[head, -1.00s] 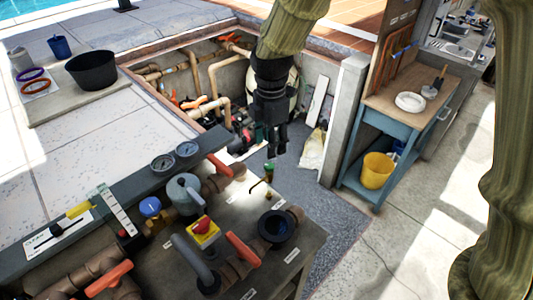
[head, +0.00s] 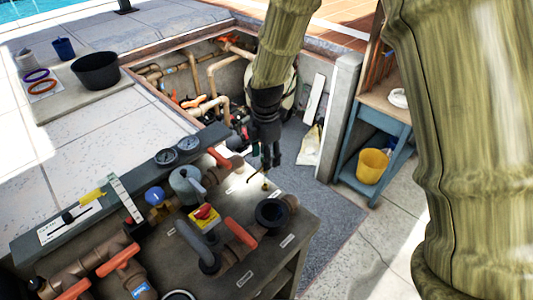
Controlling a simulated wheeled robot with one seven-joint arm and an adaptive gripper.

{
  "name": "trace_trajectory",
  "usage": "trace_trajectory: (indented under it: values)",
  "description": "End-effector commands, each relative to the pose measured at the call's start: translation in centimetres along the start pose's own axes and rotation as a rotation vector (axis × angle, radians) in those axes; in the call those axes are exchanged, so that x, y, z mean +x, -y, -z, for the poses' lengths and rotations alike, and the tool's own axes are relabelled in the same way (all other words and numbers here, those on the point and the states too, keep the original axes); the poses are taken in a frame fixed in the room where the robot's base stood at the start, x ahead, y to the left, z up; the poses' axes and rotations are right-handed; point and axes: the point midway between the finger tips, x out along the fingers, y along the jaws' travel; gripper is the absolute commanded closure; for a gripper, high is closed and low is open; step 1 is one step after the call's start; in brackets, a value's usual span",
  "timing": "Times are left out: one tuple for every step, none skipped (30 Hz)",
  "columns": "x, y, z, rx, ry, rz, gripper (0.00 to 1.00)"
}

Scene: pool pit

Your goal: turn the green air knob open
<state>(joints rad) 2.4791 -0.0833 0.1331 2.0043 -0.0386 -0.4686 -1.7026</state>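The green air knob does not show clearly now. My gripper (head: 271,162) hangs, fingers down, over the spot where its thin brass stem (head: 262,179) rises from the bench panel and seems to cover it. The two dark fingertips are just above the stem, close together with a narrow gap. Whether they touch or grip the knob cannot be told at this size.
The bench (head: 268,262) carries orange-handled valves, a yellow box with a red knob (head: 204,212), a black round fitting (head: 271,213) and gauges (head: 166,156). A pit with pipes lies behind. A yellow bucket (head: 372,166) stands on a blue shelf at right.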

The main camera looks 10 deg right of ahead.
Motion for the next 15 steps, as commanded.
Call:
trace_trajectory:
  values:
    - [0.21, -0.06, -0.06, 0.001, -0.001, 0.002, 0.52]
    - [0.25, -0.08, -0.08, 0.001, -0.001, 0.003, 0.54]
    - [0.28, -0.10, -0.12, 0.001, -0.001, 0.003, 0.61]
    - [0.28, -0.10, -0.15, 0.002, -0.001, 0.003, 0.67]
    - [0.27, -0.09, -0.17, 0.002, -0.001, 0.003, 0.72]
    - [0.25, -0.08, -0.18, 0.002, -0.001, 0.003, 0.80]
    - [0.21, -0.07, -0.18, 0.003, -0.001, 0.002, 0.85]
    - [0.18, -0.09, -0.18, 0.002, -0.001, 0.001, 0.91]
    - [0.16, -0.14, -0.19, 0.002, -0.001, 0.001, 0.98]
    - [0.15, -0.16, -0.19, 0.002, -0.001, 0.000, 0.99]
    - [0.12, -0.17, -0.19, 0.002, 0.000, 0.000, 0.99]
    - [0.09, -0.15, -0.18, 0.002, 0.000, 0.001, 0.99]
    - [0.08, -0.14, -0.18, 0.002, 0.000, 0.001, 0.99]
    - [0.06, -0.14, -0.18, 0.002, 0.000, 0.001, 0.99]
    - [0.05, -0.14, -0.18, 0.002, 0.000, 0.001, 0.99]
